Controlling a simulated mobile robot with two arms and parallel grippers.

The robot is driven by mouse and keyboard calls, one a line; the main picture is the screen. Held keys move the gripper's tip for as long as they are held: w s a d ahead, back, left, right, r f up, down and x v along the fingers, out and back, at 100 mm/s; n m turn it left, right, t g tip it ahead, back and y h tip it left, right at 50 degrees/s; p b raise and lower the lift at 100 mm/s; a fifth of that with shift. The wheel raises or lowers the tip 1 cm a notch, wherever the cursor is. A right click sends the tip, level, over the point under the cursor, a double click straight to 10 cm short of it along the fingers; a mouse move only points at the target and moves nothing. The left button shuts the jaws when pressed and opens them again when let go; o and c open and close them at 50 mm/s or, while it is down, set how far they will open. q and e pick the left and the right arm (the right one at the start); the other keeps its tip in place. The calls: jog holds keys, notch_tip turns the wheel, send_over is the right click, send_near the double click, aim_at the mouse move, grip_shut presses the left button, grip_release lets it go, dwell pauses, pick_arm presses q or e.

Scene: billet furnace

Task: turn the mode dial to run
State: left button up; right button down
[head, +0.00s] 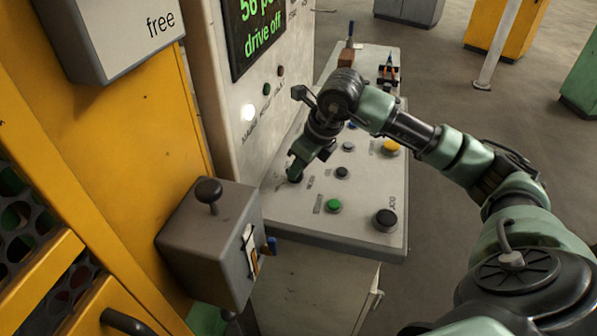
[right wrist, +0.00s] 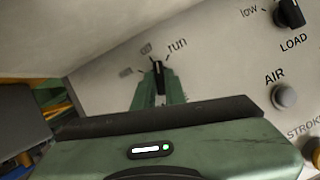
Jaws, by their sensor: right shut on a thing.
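The mode dial (right wrist: 158,78) is a small black pointer knob on the pale panel, with "run" printed at its upper right and two blurred labels to the left. Its pointer aims roughly up in the right wrist view, between the middle label and "run"; I cannot tell its exact setting. My right gripper (right wrist: 158,92) is shut on the dial, a green finger on each side. In the head view the right gripper (head: 297,170) reaches down to the left part of the desk and hides most of the dial. My left gripper is not in view.
The sloped control desk (head: 300,222) carries a green button (head: 333,205), a black knob (head: 385,220) and a yellow button (head: 390,147). A grey box with a black lever (head: 208,192) stands left of it. A dark display (head: 257,30) reads "drive off".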

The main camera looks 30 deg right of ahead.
jog(key=m+h+b, duration=0.1)
jog(key=m, duration=0.1)
jog(key=shift+a+m+t, duration=0.15)
jog(key=shift+m+t, duration=0.15)
jog(key=shift+m, duration=0.1)
jog(key=shift+r+m+h+b, duration=0.1)
jog(key=shift+m+h+b, duration=0.45)
jog(key=shift+m, duration=0.95)
jog(key=c, duration=1.5)
grip_release()
jog(key=shift+o, duration=0.2)
jog(key=v, duration=0.7)
jog(key=shift+r+b, duration=0.4)
jog(key=shift+s+a, duration=0.1)
jog(key=shift+s, duration=0.05)
